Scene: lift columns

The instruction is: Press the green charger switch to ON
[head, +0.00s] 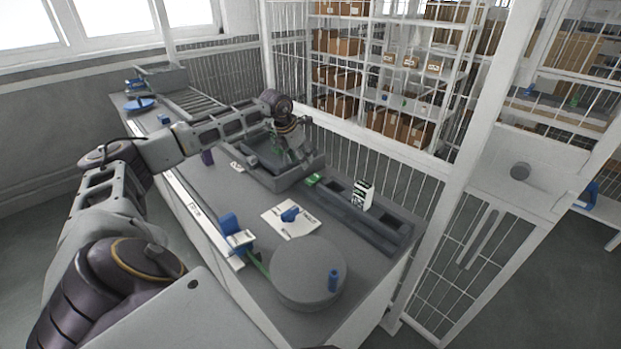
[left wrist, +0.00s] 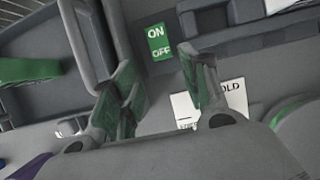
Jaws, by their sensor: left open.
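The green charger switch (left wrist: 159,45), a small block marked ON above OFF, is in the upper middle of the left wrist view. In the head view a small green block (head: 313,179), which looks like this switch, sits on the bench beside the grey tray. My left gripper (left wrist: 158,65) is open and empty, with its green-padded fingers apart below the switch in the wrist picture. The switch is not between the fingers, and contact does not show. In the head view my left gripper (head: 291,157) hangs over the tray. Which way the switch is set, I cannot tell. My right gripper is out of view.
The grey tray (head: 281,184) is under my left gripper. A dark slotted rack (head: 388,232) with a green-and-white card (head: 362,194) lies to its right. Wire fencing runs behind the bench.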

